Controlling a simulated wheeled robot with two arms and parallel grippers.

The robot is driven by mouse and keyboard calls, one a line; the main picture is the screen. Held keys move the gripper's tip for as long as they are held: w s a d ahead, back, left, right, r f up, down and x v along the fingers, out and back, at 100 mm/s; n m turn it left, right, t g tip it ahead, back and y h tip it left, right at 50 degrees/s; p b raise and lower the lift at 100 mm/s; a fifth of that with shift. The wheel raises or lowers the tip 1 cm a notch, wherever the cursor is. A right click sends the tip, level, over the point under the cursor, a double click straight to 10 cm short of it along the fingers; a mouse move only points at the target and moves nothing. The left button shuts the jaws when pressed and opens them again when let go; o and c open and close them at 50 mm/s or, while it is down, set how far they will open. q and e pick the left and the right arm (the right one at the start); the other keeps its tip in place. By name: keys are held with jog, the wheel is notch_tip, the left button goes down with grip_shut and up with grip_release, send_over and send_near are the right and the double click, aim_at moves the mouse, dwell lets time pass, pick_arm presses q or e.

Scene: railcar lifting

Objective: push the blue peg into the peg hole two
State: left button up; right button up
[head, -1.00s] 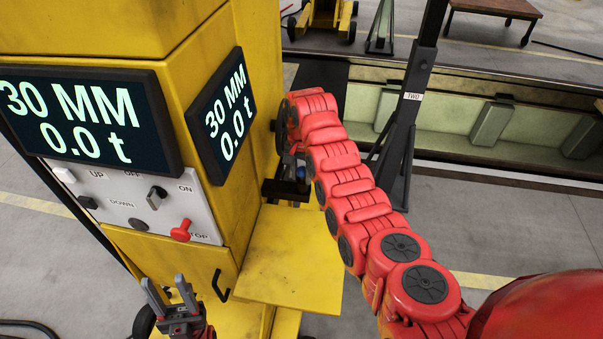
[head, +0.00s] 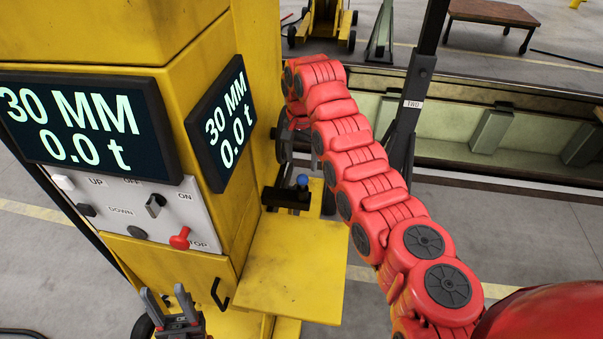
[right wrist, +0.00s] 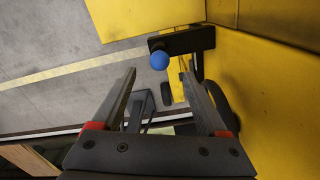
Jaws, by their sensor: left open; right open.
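The blue peg (head: 302,180) shows a round blue head at a black bracket (head: 286,197) on the side of the yellow column, above a yellow shelf. In the right wrist view the blue head (right wrist: 158,61) lies between and just beyond the open fingertips of my right gripper (right wrist: 159,74), and nothing is between the fingers. I cannot tell whether they touch it. In the head view the right gripper (head: 302,152) is small and partly hidden by my red arm. My left gripper (head: 164,291) is open and empty at the bottom left. I cannot make out peg hole two.
The yellow lifting column (head: 190,120) carries screens reading 30 MM and 0.0 t, above a switch panel (head: 135,215). The yellow shelf (head: 295,270) is bare. A black post (head: 405,130) labelled TWO stands behind my right arm. A pit lies beyond.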

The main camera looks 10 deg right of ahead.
notch_tip(320, 180, up, 8)
jog(key=b, duration=0.1)
jog(key=shift+b, duration=0.35)
dwell(0.4)
